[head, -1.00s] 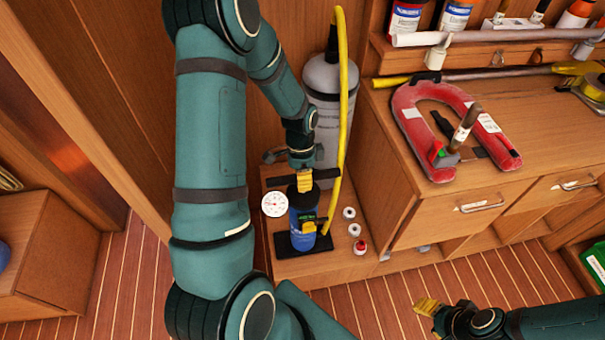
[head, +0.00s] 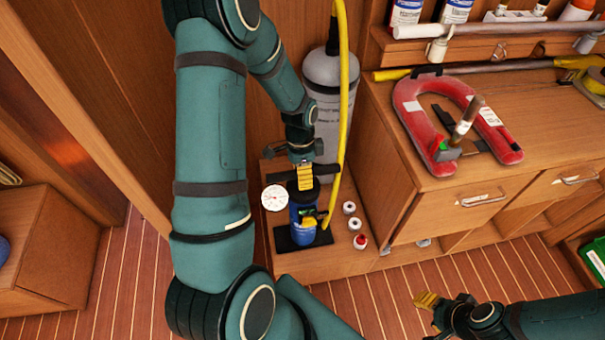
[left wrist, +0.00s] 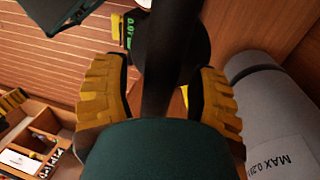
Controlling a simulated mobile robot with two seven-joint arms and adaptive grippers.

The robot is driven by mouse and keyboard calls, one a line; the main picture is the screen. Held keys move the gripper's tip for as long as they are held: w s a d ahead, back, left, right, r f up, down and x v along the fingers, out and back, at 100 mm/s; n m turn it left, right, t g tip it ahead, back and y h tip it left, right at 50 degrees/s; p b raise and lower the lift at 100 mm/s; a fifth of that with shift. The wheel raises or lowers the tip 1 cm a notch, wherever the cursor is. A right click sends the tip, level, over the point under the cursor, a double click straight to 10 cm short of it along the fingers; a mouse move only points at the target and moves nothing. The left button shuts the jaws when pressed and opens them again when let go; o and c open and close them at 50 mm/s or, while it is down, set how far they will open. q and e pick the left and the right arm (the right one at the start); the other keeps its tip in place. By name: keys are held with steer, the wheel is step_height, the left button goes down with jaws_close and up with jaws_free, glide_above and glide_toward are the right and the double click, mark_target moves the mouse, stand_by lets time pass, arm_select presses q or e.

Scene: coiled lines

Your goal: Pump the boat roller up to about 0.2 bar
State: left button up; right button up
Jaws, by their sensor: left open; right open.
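The boat roller (head: 323,75) is a grey cylinder standing upright against the wooden wall; in the left wrist view its label (left wrist: 275,158) reads "MAX 0.2…", cut off. The blue hand pump (head: 303,215) stands upright on a black foot plate (head: 303,240) in front of it. A yellow hose (head: 342,120) runs up beside the roller. A white dial gauge (head: 274,198) is left of the pump; its reading is too small. My left gripper (head: 304,178) is open at the black pump handle, its fingers (left wrist: 158,92) either side of a black bar. My right gripper (head: 428,300) is open, low and right.
Small fittings, two white (head: 349,208) and one red (head: 360,241), stand right of the pump on the low wooden platform (head: 330,262). A red horseshoe buoy (head: 425,130) lies on the cabinet to the right. A wooden box (head: 50,245) is at left. Floor between is clear.

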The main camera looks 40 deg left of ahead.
arm_select(q)
step_height(320, 180, up, 12)
steer(key=w+a, duration=0.1)
steer(key=shift+w+a+f, duration=0.2)
steer(key=shift+w+a, duration=0.05)
steer(key=shift+a, duration=0.1)
steer(key=shift+s+f, duration=0.1)
arm_select(e)
steer(key=shift+s, duration=0.1)
stand_by(0.3)
